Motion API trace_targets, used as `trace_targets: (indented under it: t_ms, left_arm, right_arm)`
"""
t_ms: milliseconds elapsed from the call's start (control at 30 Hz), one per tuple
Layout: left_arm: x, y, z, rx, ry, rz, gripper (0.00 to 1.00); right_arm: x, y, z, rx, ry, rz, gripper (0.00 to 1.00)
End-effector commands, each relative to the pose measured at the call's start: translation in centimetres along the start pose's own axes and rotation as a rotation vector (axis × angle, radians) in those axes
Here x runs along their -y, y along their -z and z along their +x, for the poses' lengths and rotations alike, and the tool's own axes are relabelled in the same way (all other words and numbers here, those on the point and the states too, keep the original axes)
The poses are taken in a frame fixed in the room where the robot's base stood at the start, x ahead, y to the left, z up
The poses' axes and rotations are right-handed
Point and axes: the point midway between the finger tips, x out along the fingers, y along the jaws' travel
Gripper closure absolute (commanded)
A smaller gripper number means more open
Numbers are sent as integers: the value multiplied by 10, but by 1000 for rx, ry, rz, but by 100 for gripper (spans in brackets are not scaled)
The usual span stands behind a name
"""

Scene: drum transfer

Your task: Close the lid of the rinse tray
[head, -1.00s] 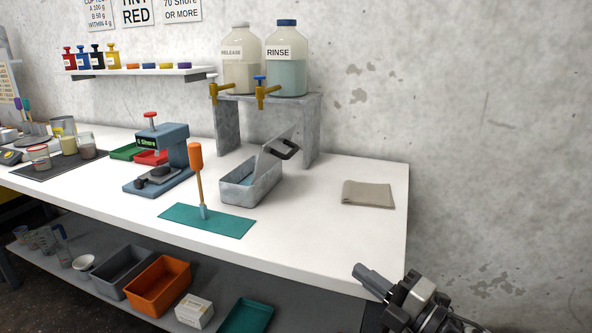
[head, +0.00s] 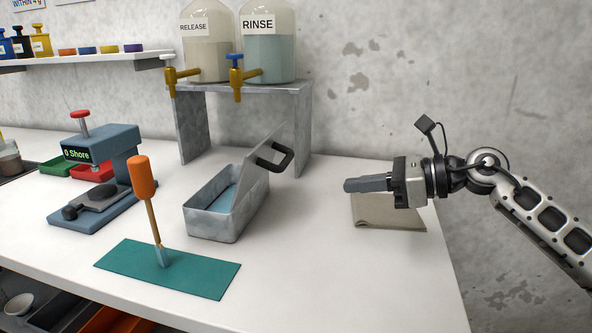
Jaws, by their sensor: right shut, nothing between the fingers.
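The rinse tray (head: 215,226) is a grey metal box on the white table, with bluish liquid inside. Its lid (head: 263,155) stands open, tilted up along the tray's right side, with a dark handle (head: 284,161) on its outer face. My right gripper (head: 348,185) is shut and empty, pointing left, to the right of the lid and handle and apart from them. It hangs over the folded cloth's left part. My left gripper is not in view.
A metal stand (head: 305,135) with the RELEASE (head: 207,60) and RINSE (head: 268,62) bottles is behind the tray. An orange-handled tool (head: 143,178) stands on a green mat (head: 205,275) in front. A folded cloth (head: 390,213) lies under my gripper. The table between cloth and tray is clear.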

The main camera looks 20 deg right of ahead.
Motion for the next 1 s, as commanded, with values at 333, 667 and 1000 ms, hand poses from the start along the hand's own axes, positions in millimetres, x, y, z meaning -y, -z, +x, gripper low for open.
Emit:
trace_targets:
  t_ms: [333, 667, 1000]
  left_arm:
    - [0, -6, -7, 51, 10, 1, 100]
    - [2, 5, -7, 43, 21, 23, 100]
    - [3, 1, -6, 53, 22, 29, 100]
  right_arm:
    - [-1, -5, 75, 8, -4, 6, 100]
    - [-1, -28, 104, 4, -2, 6, 100]
    - [0, -29, 106, 3, -1, 6, 100]
